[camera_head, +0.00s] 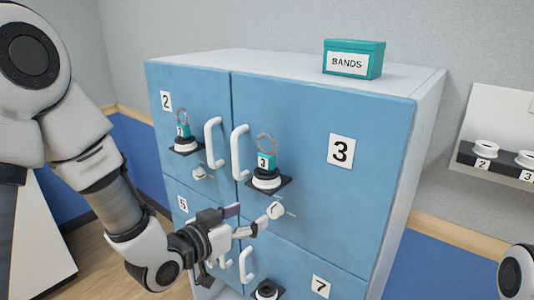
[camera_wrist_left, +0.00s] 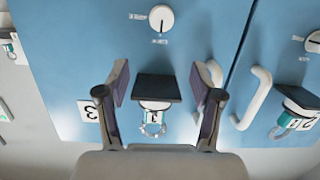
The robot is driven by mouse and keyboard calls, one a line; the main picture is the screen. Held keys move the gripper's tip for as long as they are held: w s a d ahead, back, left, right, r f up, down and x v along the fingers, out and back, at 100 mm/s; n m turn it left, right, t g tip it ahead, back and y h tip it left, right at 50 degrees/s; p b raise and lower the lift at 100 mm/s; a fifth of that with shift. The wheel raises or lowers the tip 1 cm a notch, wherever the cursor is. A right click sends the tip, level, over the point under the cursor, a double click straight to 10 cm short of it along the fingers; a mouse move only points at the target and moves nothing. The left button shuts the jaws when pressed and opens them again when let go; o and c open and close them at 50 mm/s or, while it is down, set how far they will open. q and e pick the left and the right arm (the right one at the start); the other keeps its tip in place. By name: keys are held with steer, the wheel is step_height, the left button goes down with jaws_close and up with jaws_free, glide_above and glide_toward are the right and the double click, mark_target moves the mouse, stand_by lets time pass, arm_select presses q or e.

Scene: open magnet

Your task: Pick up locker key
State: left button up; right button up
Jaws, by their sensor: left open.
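In the head view, a key ring with a teal tag marked 3 (camera_head: 264,160) stands on a white-and-black round holder on a small dark shelf (camera_head: 268,186) of locker door 3 (camera_head: 300,130). A similar teal-tagged key (camera_head: 182,130) stands on door 2 (camera_head: 210,100). My left gripper (camera_head: 243,221) is open and empty, in front of the lockers, below and left of the door 3 shelf. In the upside-down left wrist view, the tagged key (camera_wrist_left: 153,118) and its dark shelf (camera_wrist_left: 157,88) appear between the open fingers (camera_wrist_left: 158,80), apart from them. My right gripper is out of view.
White handles (camera_head: 240,152) and round knobs (camera_head: 276,210) stick out of the doors near my left gripper. A teal BANDS box (camera_head: 354,60) sits on the cabinet top. A wall rack (camera_head: 497,155) with white discs is at right.

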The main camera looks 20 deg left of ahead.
arm_select(q)
steer(key=t, duration=0.2)
glide_toward(263, 162)
steer(key=w, duration=0.3)
steer(key=p+x, duration=0.1)
steer(key=x, duration=0.3)
steer(key=d+p+x, duration=0.1)
steer(key=p+x, duration=0.1)
steer(key=x, duration=0.2)
steer(key=shift+d, duration=0.1)
steer(key=shift+f, duration=0.1)
steer(key=c, duration=1.1)
